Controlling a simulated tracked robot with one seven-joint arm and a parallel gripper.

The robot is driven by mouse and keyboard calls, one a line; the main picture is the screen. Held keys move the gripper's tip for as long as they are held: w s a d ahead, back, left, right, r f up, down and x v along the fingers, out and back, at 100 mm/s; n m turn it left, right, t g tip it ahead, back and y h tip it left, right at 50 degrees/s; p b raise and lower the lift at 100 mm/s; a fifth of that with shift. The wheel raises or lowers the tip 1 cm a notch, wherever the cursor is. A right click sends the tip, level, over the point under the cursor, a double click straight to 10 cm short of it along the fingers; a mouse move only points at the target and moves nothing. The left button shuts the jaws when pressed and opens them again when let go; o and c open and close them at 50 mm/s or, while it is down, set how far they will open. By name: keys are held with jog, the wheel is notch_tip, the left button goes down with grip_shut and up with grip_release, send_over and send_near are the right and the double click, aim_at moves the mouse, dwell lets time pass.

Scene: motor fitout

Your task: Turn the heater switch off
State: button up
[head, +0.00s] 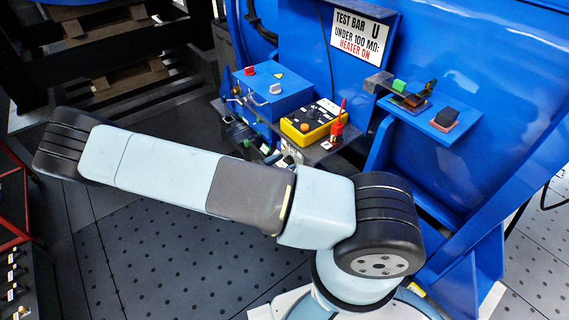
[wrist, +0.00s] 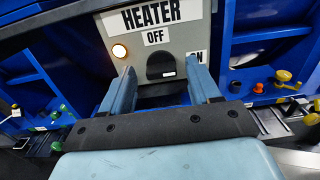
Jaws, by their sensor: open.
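In the wrist view, the heater panel (wrist: 187,37) is grey, with a HEATER label (wrist: 152,14), an OFF label (wrist: 156,36) above the switch and an ON label (wrist: 196,57) partly hidden at the right. The black heater switch (wrist: 160,62) has a small white mark at its lower right; I cannot tell its position surely. A lamp (wrist: 119,50) left of it glows. My gripper (wrist: 161,70) is open, its two blue-grey fingers left and right of the switch. Contact cannot be told. In the head view my arm hides most of the gripper and the switch.
In the head view, a blue box (head: 272,95) with a red button and grey knob stands beside a yellow meter (head: 312,120). A blue shelf (head: 440,130) holds small parts. A sign (head: 360,37) reads HEATER ON. Perforated floor (head: 150,245) is clear at the left.

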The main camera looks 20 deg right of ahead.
jog(key=shift+w+d, duration=0.1)
jog(key=shift+d, duration=0.2)
jog(key=shift+c, duration=0.2)
